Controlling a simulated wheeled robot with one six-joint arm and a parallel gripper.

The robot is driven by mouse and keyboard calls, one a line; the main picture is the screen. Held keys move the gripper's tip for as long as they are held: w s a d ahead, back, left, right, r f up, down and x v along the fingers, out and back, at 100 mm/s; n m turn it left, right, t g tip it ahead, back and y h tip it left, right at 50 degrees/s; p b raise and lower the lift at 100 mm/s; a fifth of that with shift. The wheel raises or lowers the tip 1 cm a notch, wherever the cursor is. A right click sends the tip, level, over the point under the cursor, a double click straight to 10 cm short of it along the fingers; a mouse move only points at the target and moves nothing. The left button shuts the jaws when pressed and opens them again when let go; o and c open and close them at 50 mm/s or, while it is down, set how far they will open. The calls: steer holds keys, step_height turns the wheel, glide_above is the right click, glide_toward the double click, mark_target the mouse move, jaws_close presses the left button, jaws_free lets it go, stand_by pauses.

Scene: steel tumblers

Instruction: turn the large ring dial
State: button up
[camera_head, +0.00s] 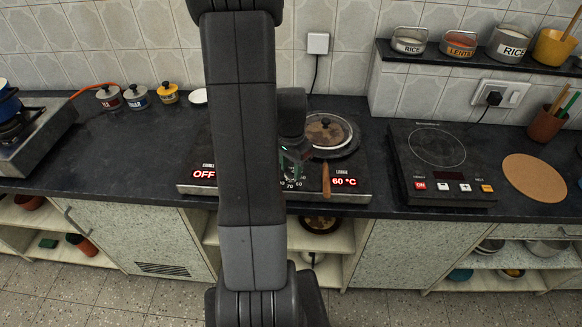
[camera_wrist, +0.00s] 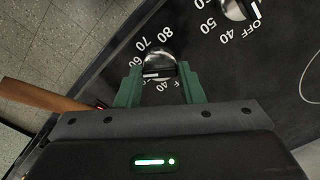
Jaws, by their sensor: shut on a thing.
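The large ring dial (camera_wrist: 159,62) is a silver knob with a white mark, ringed by printed white numbers, on the black cooktop. My gripper (camera_wrist: 159,76) has its green fingers closed on both sides of this dial. In the head view my gripper (camera_head: 294,157) is down at the front of the two-ring cooktop (camera_head: 366,196), and my arm hides much of it. The right red display (camera_head: 344,182), under the LARGE label, reads 60 °C. The left display (camera_head: 204,174) reads OFF. A second dial (camera_wrist: 234,9) shows at the top of the wrist view.
A lidded pan (camera_head: 337,135) stands behind my gripper; its wooden handle (camera_head: 326,181) points forward, close beside the gripper, and shows in the wrist view (camera_wrist: 42,94). A separate induction plate (camera_head: 437,178) and cork mat (camera_head: 534,171) lie right. Small jars (camera_head: 138,96) stand back left.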

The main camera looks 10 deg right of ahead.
steer(key=n+b, duration=0.2)
steer(key=n, duration=0.5)
steer(key=n+b, duration=0.1)
steer(key=n, duration=0.5)
steer(key=shift+w+n, duration=0.1)
steer(key=shift+n, duration=0.2)
steer(key=n+b, duration=0.1)
steer(key=n, duration=1.1)
stand_by(0.4)
steer(key=o, duration=1)
